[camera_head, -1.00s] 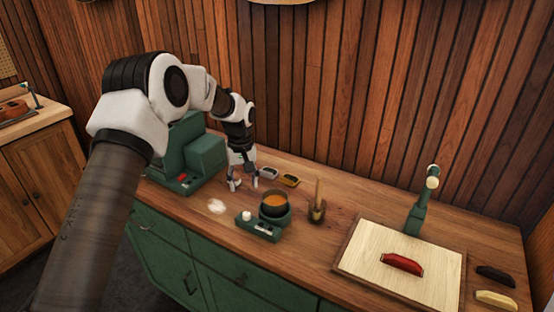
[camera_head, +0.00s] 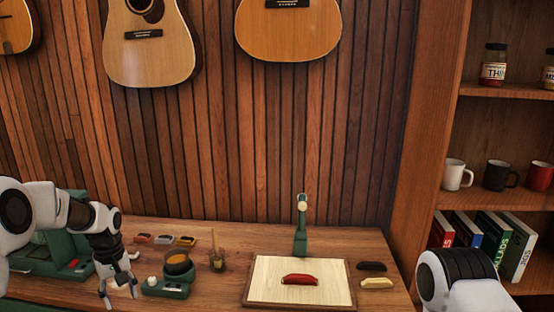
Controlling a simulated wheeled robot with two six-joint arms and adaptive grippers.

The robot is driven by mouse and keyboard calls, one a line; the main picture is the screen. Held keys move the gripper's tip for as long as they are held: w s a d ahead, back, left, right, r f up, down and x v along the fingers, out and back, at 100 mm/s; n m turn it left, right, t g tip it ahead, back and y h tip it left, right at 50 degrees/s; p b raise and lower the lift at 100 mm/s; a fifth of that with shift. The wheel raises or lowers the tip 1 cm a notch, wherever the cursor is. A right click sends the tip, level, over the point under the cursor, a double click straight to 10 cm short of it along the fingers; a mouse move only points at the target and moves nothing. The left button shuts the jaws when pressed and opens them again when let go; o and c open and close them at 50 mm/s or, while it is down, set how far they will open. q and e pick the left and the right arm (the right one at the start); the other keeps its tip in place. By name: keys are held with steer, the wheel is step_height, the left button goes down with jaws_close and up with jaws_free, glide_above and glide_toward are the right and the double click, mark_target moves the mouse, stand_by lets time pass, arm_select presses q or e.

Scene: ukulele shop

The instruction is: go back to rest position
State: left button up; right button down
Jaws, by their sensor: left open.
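My left gripper (camera_head: 121,289) is at the lower left of the head view, over the left part of the wooden workbench (camera_head: 222,284). Its fingers are apart, point down and hold nothing. It is to the left of the green hot plate (camera_head: 166,289) with a dark pot (camera_head: 178,269) of amber liquid, and apart from it. My right arm shows as a white and black joint at the lower right corner. My right gripper is out of the picture.
A board (camera_head: 267,278) carries a red block (camera_head: 299,279), with a green stand (camera_head: 301,232) behind it. Black (camera_head: 371,266) and cream (camera_head: 377,283) blocks lie to its right. A shelf (camera_head: 510,199) of mugs and books stands at the right. Guitars hang above.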

arm_select(q)
steer(key=s+d+f+m+g+b, duration=0.15)
steer(key=s+d+f, duration=0.25)
steer(key=s+f, duration=0.65)
steer(key=s+d+f+m+g+b, duration=0.1)
steer(key=s+d+f+g+b, duration=0.15)
steer(key=s+d+f, duration=0.75)
steer(key=s+f+m, duration=0.1)
steer(key=s+f, duration=0.2)
steer(key=s, duration=0.4)
steer(key=s+f+m+t+b, duration=0.1)
steer(key=s+f, duration=0.2)
steer(key=s, duration=0.3)
steer(key=s+f+m, duration=0.2)
steer(key=s+f, duration=0.1)
steer(key=s, duration=0.4)
steer(key=w+t, duration=0.2)
steer(key=w+r+m+t, duration=0.1)
steer(key=w, duration=0.1)
steer(key=shift+w+a, duration=0.1)
steer(key=shift+a, duration=0.1)
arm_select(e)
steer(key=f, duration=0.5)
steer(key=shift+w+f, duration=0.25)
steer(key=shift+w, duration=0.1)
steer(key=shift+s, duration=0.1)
